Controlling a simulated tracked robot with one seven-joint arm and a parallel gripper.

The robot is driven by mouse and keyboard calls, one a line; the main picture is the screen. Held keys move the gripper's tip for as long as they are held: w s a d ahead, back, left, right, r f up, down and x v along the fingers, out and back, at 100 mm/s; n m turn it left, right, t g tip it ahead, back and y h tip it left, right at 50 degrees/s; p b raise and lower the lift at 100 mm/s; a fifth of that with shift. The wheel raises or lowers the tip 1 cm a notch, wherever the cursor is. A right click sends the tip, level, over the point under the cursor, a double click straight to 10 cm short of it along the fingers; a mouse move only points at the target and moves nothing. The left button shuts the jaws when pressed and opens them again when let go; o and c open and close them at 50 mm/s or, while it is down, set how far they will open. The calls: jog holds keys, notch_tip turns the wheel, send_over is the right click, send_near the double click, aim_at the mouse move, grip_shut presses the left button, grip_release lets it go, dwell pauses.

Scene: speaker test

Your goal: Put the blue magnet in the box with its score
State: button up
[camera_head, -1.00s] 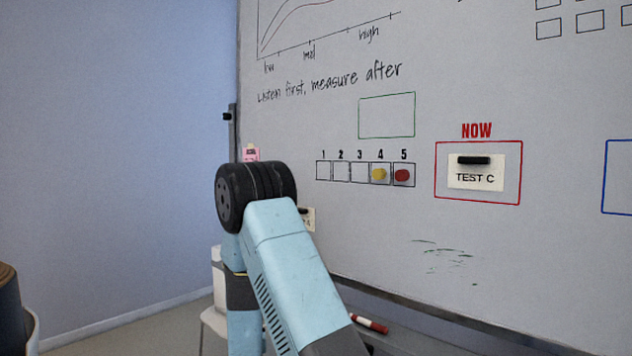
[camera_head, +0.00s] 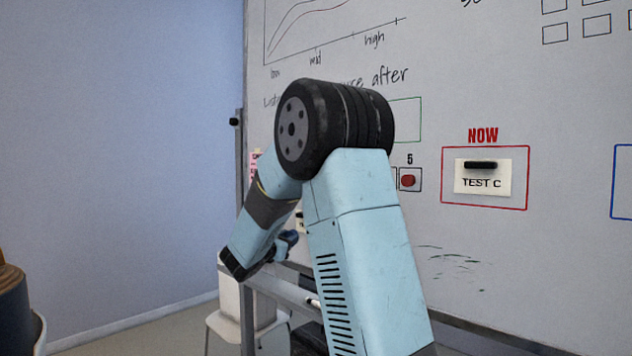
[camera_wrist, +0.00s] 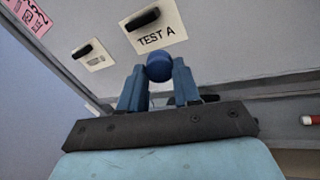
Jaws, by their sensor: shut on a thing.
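The blue magnet (camera_wrist: 159,67) is round and sits between the fingertips of my gripper (camera_wrist: 159,77) in the wrist view. My gripper is shut on it, in front of the whiteboard near its lower edge. In the head view my gripper (camera_head: 287,241) is small and the magnet cannot be made out. Box 5 (camera_head: 417,186) of the numbered row holds a red magnet (camera_head: 407,181). My arm hides the other numbered boxes. The card marked TEST C (camera_head: 484,186) hangs inside the red NOW frame (camera_head: 524,198).
The TEST A card (camera_wrist: 168,38) hangs just beyond my fingers under a black magnet (camera_wrist: 142,19). Another card (camera_wrist: 95,58) and a pink note (camera_wrist: 28,14) are to its left. A red-capped marker (camera_wrist: 309,120) lies at the right. A white stool (camera_head: 228,322) stands below the board.

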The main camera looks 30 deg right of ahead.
jog(key=s+d+r+m+g+h, duration=0.1)
jog(key=s+d+r+m+g, duration=0.15)
jog(key=s+r, duration=0.45)
jog(key=s+d+r+m+g+h, duration=0.2)
jog(key=d+r+m, duration=0.15)
jog(key=r, duration=0.75)
jog(key=x, duration=0.7)
jog(key=shift+d+f, duration=0.25)
jog(key=shift+w+d, duration=0.2)
jog(key=shift+d, duration=0.25)
dwell(0.9)
jog(key=o, duration=1.4)
jog(key=shift+w, duration=0.1)
jog(key=shift+v, duration=3.5)
jog(key=shift+w+r, duration=0.1)
